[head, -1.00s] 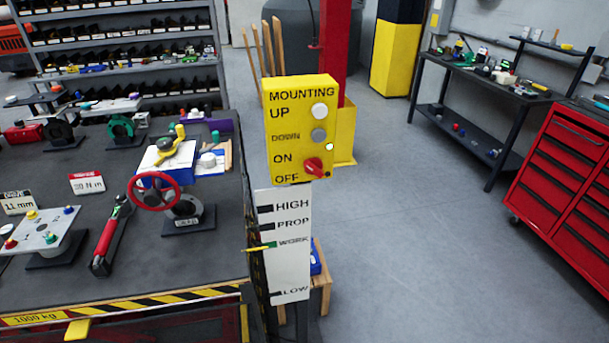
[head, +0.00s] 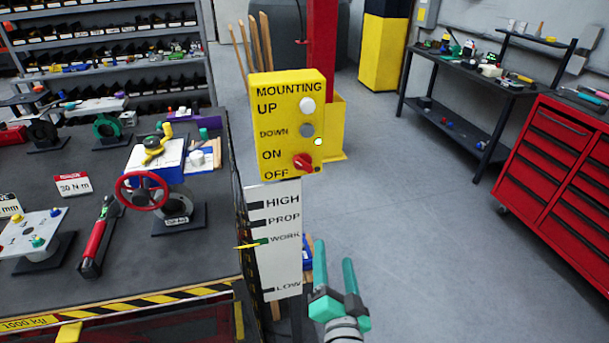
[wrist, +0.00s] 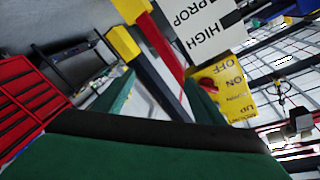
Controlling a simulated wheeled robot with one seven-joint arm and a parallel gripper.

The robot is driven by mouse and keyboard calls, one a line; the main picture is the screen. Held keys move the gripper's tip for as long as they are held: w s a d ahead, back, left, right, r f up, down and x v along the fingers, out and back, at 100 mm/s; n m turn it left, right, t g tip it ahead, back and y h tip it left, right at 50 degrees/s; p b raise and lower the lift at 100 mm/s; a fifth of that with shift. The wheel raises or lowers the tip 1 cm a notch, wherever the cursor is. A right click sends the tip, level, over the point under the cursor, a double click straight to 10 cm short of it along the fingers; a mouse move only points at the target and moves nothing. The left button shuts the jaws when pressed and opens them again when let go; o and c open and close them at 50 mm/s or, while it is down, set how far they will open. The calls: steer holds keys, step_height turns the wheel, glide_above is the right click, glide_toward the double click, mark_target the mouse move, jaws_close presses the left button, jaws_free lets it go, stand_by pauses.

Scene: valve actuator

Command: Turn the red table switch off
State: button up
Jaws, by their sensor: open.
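The red rotary switch (head: 303,162) is on the lower right of the yellow control box (head: 265,118), beside the ON and OFF labels. Its exact setting is hard to read. A small green-white lamp (head: 318,141) just above it is lit. My gripper (head: 334,254) is open and empty, below and slightly right of the box, its two teal fingers pointing up, apart from the switch. In the wrist view the switch (wrist: 208,86) and the box (wrist: 236,94) appear upside down, beyond the right-hand finger.
A white height scale (head: 280,240) hangs under the box. The dark workbench (head: 100,240) with a red-wheeled valve (head: 143,191) stands left. A red post (head: 322,50) rises behind. The grey floor to the right is open, up to a red tool cabinet (head: 560,160).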

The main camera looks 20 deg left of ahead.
mark_target(303, 168)
steer(key=w+a+r+n+g+y, duration=0.1)
steer(key=w+a+r+y, duration=0.15)
steer(key=r, duration=0.45)
steer(key=w+a+r+n+g+y, duration=0.1)
steer(key=a+r+n+y, duration=0.15)
steer(key=r, duration=0.45)
steer(key=shift+m+h, duration=0.45)
steer(key=shift+h, duration=0.05)
steer(key=x, duration=1)
steer(key=shift+w+a+r, duration=0.15)
steer(key=shift+a+r, duration=0.1)
steer(key=shift+a, duration=0.05)
steer(key=c, duration=1.1)
